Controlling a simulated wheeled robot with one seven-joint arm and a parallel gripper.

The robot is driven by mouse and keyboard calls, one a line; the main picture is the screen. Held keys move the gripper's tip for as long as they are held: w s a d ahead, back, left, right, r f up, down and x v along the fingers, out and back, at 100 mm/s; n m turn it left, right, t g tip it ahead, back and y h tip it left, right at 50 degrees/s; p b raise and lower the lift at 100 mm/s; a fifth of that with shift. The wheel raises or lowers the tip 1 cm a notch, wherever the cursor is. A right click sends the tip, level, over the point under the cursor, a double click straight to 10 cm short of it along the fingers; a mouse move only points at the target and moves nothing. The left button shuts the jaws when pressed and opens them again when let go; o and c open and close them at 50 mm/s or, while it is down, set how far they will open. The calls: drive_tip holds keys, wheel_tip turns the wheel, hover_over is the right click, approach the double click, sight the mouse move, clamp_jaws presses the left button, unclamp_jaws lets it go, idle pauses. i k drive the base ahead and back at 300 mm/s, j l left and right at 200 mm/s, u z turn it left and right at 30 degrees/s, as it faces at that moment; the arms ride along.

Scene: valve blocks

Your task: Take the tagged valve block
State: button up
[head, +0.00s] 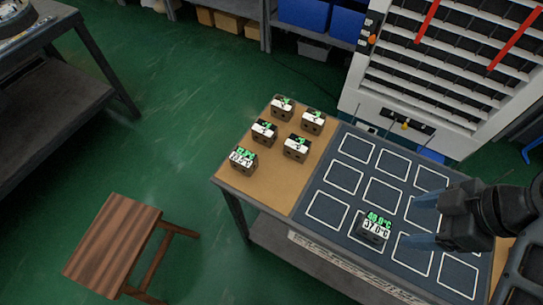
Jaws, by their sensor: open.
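Several dark valve blocks with white tops and green marks stand on the tan part of the table. Among them are one at the back (282,112) and one at the front left (243,160) with larger green and white digits. Another valve block (372,235) stands on the dark mat (322,182), with digits that look like 40.0°C in green above 37.0°C. I cannot tell which block is the tagged one. My gripper (412,221) is over the right part of the mat, fingers apart and empty, pointing left, just right of the block on the mat.
The mat has a grid of white-outlined squares, mostly bare. A wooden stool (118,235) stands left of the table. A white rack with dark shelves (425,100) stands behind it. A dark bench (50,120) is at far left.

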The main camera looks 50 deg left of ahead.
sight(244, 162)
drive_tip(key=k+u, duration=0.15)
drive_tip(key=u, duration=0.25)
drive_tip(key=k+j+u, duration=0.1)
drive_tip(key=u, duration=0.25)
drive_tip(key=k+j+u, duration=0.15)
drive_tip(key=u, duration=0.25)
